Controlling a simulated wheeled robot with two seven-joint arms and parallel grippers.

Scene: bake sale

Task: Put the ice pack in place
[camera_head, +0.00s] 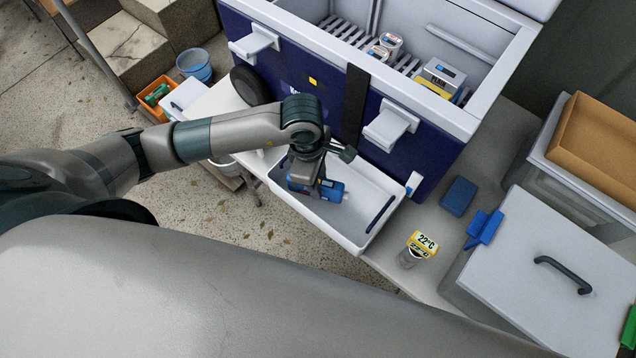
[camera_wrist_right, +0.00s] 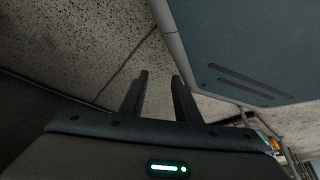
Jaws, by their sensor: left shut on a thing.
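A blue ice pack (camera_head: 332,193) is in the white tray (camera_head: 360,239) in front of the cooler. My left gripper (camera_head: 316,184) reaches down from above and is shut on it. The gripper hides part of the pack, and I cannot tell whether the pack touches the tray floor. The large dark blue cooler (camera_head: 418,168) stands open behind the tray, with small cartons (camera_head: 384,46) and a grey and yellow box (camera_head: 440,76) on its slatted floor. My right gripper (camera_wrist_right: 160,84) is open and empty in the right wrist view, over speckled ground.
A dark blue block (camera_head: 459,196), a blue clip-like piece (camera_head: 484,228) and a yellow 22°C display (camera_head: 423,243) are right of the tray. A grey-lidded bin (camera_head: 540,285) fills the lower right. The cooler's white rim (camera_head: 400,93) and latch (camera_head: 390,124) rise behind the gripper.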

